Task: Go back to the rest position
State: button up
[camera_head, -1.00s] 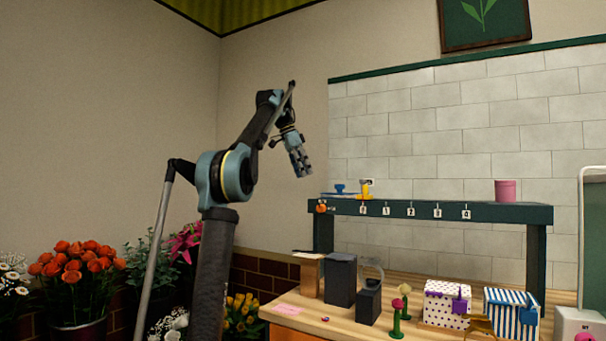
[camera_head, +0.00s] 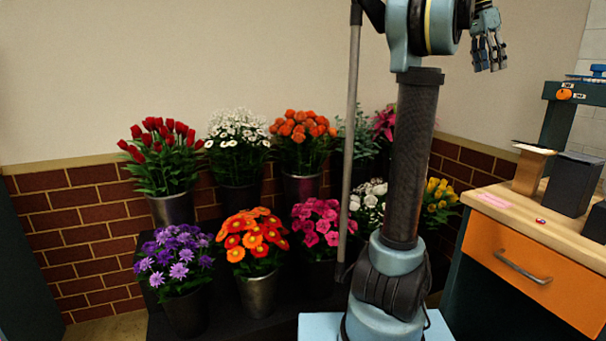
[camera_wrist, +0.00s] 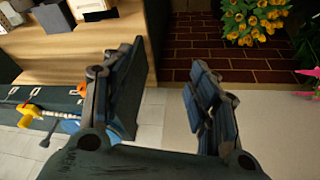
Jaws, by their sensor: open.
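My gripper (camera_head: 489,52) hangs in the air at the upper right of the head view, fingers pointing down, to the left of the dark shelf. In the wrist view my gripper (camera_wrist: 158,95) has its two fingers spread apart with nothing between them. Bare wall and brick show through the gap.
A wooden counter (camera_head: 556,226) with an orange drawer (camera_head: 530,275) stands at the right. The dark shelf (camera_head: 577,92) rises above it. Metal buckets of flowers, such as orange ones (camera_head: 255,242) and red tulips (camera_head: 165,150), fill a stand along the brick wall.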

jog(key=s+a+f+n+t+y, duration=0.1)
jog(key=s+a+f+n, duration=0.25)
jog(key=a+f, duration=0.65)
jog(key=s+a+f+n+t, duration=0.15)
jog(key=a+f+n, duration=0.35)
jog(key=a+f, duration=0.55)
jog(key=s+a+f+n+y, duration=0.1)
jog(key=s+a+f+n, duration=0.2)
jog(key=s+a+f, duration=0.3)
jog(key=s+a+f+n, duration=0.3)
jog(key=s+a+f, duration=0.3)
jog(key=f, duration=0.8)
jog(key=s+a+f+n+y, duration=0.1)
jog(key=s+a+f+n, duration=0.2)
jog(key=s+a+f, duration=0.3)
notch_tip(320, 180, down, 4)
jog(key=shift+r+y, duration=0.1)
jog(key=shift+y, duration=0.2)
jog(key=shift+w+f, duration=0.25)
jog(key=shift+w, duration=0.1)
